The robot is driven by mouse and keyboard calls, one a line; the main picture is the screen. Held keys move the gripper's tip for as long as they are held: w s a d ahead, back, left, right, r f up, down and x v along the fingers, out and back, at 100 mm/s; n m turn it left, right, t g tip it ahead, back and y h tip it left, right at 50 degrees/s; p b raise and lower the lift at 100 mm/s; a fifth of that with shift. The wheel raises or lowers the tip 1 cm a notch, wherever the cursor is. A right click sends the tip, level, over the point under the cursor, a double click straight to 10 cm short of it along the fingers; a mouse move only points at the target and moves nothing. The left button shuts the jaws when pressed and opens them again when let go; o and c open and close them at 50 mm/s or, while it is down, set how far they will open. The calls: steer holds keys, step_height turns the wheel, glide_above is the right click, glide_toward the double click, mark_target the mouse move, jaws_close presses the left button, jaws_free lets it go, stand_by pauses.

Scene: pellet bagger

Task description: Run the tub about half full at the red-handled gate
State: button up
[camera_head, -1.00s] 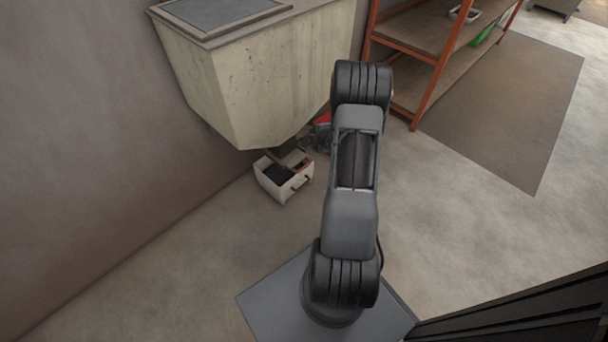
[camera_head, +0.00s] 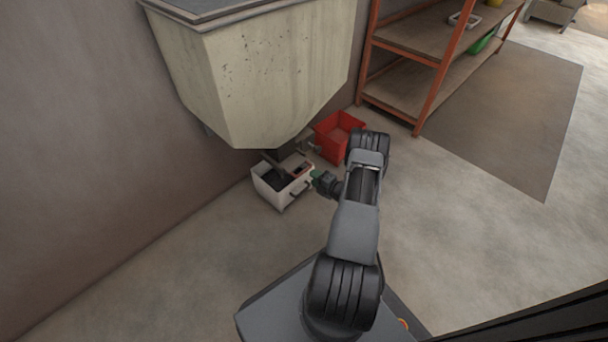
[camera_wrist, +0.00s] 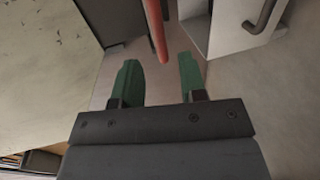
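The white tub (camera_head: 274,197) stands on the floor under the hopper's outlet, with a dark handle on its near side. Its inside looks dark and I cannot tell its fill level. Its white wall and handle also show in the wrist view (camera_wrist: 233,30). The red gate handle (camera_wrist: 156,30) hangs into the wrist view from the top, its lower end between my green fingertips in the picture. I cannot tell whether it touches either finger. My gripper (camera_wrist: 160,60) is open, fingers apart. In the head view my gripper (camera_head: 319,178) is just right of the tub.
The pale hopper (camera_head: 270,75) overhangs the tub against the wall. A red crate (camera_head: 338,140) is on the floor behind my gripper. An orange-framed shelf (camera_head: 398,90) stands at the back right. The floor to the right is clear.

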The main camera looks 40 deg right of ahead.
mark_target(304, 171)
steer(key=shift+b+x, duration=1)
steer(key=shift+x, duration=2.5)
jaws_close()
